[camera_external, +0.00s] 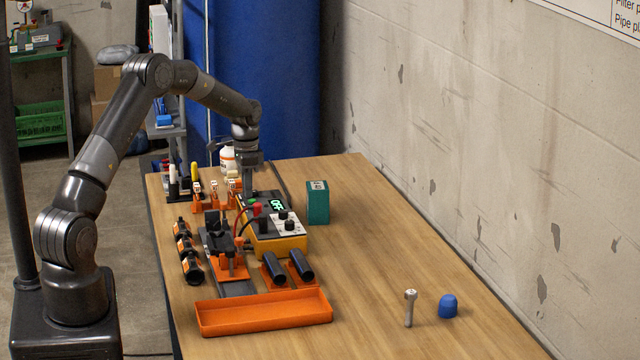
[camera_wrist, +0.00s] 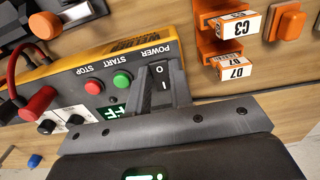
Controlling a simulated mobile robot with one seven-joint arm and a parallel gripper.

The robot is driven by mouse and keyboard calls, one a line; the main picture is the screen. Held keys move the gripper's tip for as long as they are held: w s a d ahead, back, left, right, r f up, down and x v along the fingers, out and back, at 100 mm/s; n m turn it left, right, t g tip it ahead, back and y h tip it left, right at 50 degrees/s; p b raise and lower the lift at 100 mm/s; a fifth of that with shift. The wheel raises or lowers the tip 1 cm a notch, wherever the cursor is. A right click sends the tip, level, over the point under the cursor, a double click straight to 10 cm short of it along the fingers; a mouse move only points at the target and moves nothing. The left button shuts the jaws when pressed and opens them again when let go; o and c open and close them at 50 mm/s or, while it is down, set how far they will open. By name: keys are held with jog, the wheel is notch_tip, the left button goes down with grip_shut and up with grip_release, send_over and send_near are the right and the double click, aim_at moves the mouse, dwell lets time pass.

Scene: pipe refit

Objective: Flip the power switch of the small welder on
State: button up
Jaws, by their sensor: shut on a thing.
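The small welder (camera_external: 290,245) is a yellow box with a dark sloped panel on the wooden table. Its green display (camera_external: 277,204) reads OFF in the external view. In the wrist view the welder panel (camera_wrist: 88,72) carries the words POWER, START and STOP. The power switch (camera_wrist: 159,84) is a black rocker marked O and I under POWER. My gripper (camera_wrist: 160,88) has its grey fingers on either side of the switch, shut on it. In the external view my gripper (camera_external: 248,190) reaches down to the welder's back end. The fingers partly hide the panel and display.
Orange holders (camera_wrist: 235,45) with C3 and D7 tags stand close beside the switch. A teal box (camera_external: 318,203) stands right of the welder. Black pipes (camera_external: 301,264) and an orange tray (camera_external: 264,312) lie in front. The table's right side is mostly clear.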

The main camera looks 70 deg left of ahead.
aim_at(262, 195)
jog(key=shift+w+g, duration=0.3)
jog(key=shift+g, duration=0.6)
grip_shut()
jog(key=shift+w+g, duration=0.15)
jog(key=shift+g, duration=0.65)
jog(key=shift+r, duration=0.1)
jog(key=o, duration=0.9)
grip_release()
jog(key=shift+r, duration=0.1)
jog(key=v, duration=1)
jog(key=shift+w+r, duration=0.1)
jog(key=shift+r, duration=0.15)
